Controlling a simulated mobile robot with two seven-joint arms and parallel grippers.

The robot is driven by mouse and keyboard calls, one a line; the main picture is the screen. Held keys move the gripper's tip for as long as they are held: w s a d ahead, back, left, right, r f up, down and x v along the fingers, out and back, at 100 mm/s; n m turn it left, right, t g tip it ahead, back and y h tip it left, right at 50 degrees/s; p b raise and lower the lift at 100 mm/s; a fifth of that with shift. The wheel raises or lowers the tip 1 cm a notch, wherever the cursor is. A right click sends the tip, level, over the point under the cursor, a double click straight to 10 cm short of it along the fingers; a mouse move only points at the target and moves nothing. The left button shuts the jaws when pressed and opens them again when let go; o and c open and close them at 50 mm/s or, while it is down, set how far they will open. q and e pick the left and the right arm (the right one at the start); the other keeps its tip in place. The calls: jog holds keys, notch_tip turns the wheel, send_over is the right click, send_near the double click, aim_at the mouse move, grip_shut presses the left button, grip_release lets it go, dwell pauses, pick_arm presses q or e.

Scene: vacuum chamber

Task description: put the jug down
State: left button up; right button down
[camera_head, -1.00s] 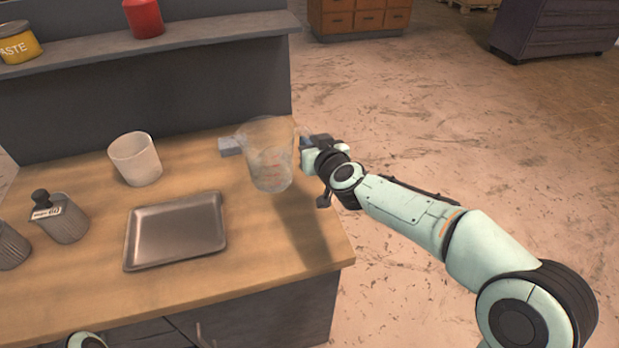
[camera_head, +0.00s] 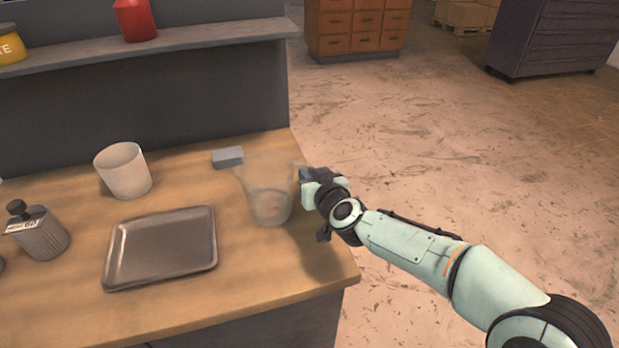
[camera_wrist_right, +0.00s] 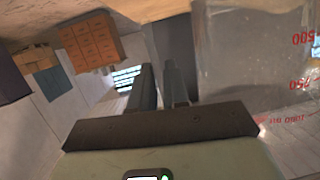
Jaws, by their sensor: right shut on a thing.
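The jug (camera_head: 268,195) is clear, with red markings, and stands upright at the right part of the wooden workbench (camera_head: 70,305). I cannot tell whether its base touches the bench top. My right gripper (camera_head: 308,180) is at the jug's right side, shut on its handle. In the right wrist view the jug (camera_wrist_right: 240,60) fills the upper right, its red numbers upside down, and the gripper's fingers (camera_wrist_right: 160,85) show in the middle. The handle itself is mostly hidden. My left gripper is out of view.
A metal tray (camera_head: 112,262) lies left of the jug. A white cup (camera_head: 123,172) and a grey ribbed bottle (camera_head: 40,235) stand further left. A small grey block (camera_head: 227,157) lies behind the jug. A shelf (camera_head: 190,40) holds a red container (camera_head: 135,20).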

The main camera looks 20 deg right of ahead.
jog(key=shift+r, duration=0.1)
jog(key=c, duration=1.1)
grip_release()
jog(key=shift+f, duration=0.2)
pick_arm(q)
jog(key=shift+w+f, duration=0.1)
pick_arm(e)
jog(key=shift+r, duration=0.25)
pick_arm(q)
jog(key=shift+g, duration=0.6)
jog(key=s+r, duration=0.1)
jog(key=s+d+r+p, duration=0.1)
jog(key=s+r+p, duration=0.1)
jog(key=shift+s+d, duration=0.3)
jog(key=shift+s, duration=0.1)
pick_arm(e)
jog(key=v, duration=1.2)
jog(key=shift+f, duration=0.15)
